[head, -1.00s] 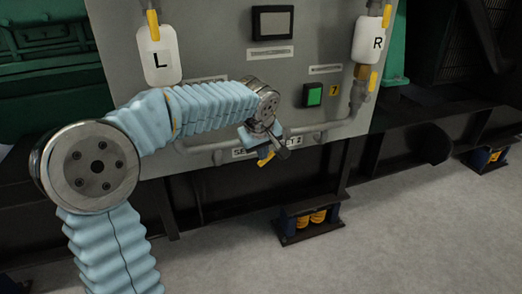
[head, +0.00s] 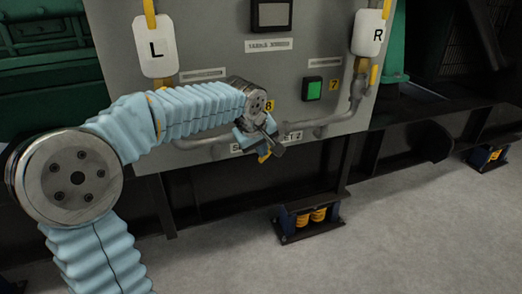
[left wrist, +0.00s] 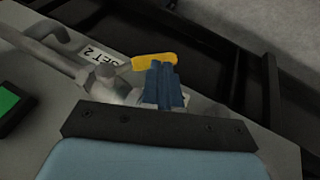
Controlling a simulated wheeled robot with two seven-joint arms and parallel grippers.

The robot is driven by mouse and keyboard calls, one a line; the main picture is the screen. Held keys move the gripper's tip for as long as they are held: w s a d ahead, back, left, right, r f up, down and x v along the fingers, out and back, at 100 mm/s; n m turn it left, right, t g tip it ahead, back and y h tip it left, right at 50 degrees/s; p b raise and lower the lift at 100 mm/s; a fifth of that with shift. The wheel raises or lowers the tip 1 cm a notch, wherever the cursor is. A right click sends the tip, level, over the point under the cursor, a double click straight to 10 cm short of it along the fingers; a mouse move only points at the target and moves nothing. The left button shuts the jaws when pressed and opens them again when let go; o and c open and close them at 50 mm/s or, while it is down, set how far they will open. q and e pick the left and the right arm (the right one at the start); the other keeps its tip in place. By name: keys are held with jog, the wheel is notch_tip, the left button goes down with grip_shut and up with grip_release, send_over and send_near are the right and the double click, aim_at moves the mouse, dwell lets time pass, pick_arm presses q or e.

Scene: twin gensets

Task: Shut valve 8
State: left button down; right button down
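Valve 8 is on the lower pipe of the grey panel, beside the yellow 8 tag (head: 269,106). Its yellow handle (head: 264,157) shows just below my left gripper (head: 266,145), and the rest of the valve is largely hidden by the gripper. In the left wrist view the yellow handle (left wrist: 153,61) lies across the blue fingertips (left wrist: 163,80), close to or touching them. The fingers are together with no visible gap, and I see no clear grip around the handle. My right gripper is in neither view.
A green button (head: 314,89) with a yellow 7 tag (head: 334,86) is right of my wrist. A pipe (head: 335,124) runs along the lower panel. A spring mount (head: 309,217) stands on the floor below.

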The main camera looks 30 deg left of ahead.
pick_arm(q)
jog(key=shift+t+h, duration=0.4)
jog(key=shift+t, duration=0.1)
jog(key=shift+w+d+f+b, duration=0.25)
jog(key=shift+f+b, duration=0.4)
jog(key=shift+b, duration=0.2)
jog(key=shift+w+d+f+b, duration=0.2)
jog(key=shift+w+f+b, duration=0.1)
jog(key=shift+f+b, duration=0.45)
jog(key=shift+w+d+f+b, duration=0.25)
jog(key=shift+f+b, duration=0.35)
jog(key=shift+b, duration=0.3)
